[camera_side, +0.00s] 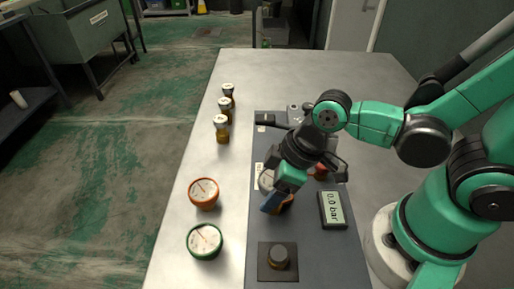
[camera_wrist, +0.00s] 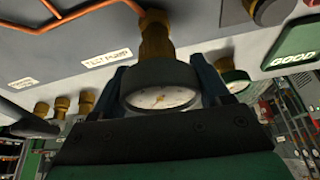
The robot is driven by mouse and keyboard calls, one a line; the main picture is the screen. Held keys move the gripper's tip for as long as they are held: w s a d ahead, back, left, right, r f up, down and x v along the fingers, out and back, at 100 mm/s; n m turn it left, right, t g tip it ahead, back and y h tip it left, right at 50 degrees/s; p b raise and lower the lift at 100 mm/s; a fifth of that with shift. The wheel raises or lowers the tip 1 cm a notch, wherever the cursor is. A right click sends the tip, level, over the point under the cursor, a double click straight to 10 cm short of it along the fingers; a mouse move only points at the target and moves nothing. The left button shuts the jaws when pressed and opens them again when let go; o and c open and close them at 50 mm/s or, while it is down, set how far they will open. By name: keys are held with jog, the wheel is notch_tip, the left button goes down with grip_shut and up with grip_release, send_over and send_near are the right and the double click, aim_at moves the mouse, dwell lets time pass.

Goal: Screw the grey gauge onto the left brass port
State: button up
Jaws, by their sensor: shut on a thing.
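In the wrist view the grey gauge (camera_wrist: 160,94), with a white dial, sits between the two blue fingers of my gripper (camera_wrist: 161,82), which is shut on it. Its brass stem (camera_wrist: 154,42) points up the picture to a brown round fitting on the panel. I cannot tell whether the stem is threaded in or only touching. In the side view my gripper (camera_side: 270,203) is low over the grey panel (camera_side: 263,232), and its fingers and wrist largely hide the gauge and the fitting. I cannot tell which port is the left brass one.
An orange gauge (camera_side: 203,193) and a green gauge (camera_side: 205,240) lie left of the panel. Several brass pieces with white tops (camera_side: 222,128) stand behind them. A round knob (camera_side: 278,257) is at the front. Copper pipe (camera_wrist: 85,12) crosses the wrist view.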

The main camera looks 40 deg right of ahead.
jog(key=shift+f, duration=0.45)
jog(key=m+h, duration=0.1)
jog(key=m, duration=0.2)
jog(key=shift+t, duration=0.3)
jog(key=shift+m, duration=0.4)
jog(key=m+h, duration=0.1)
jog(key=m, duration=0.1)
jog(key=shift+d+m, duration=0.1)
jog(key=shift+m, duration=0.5)
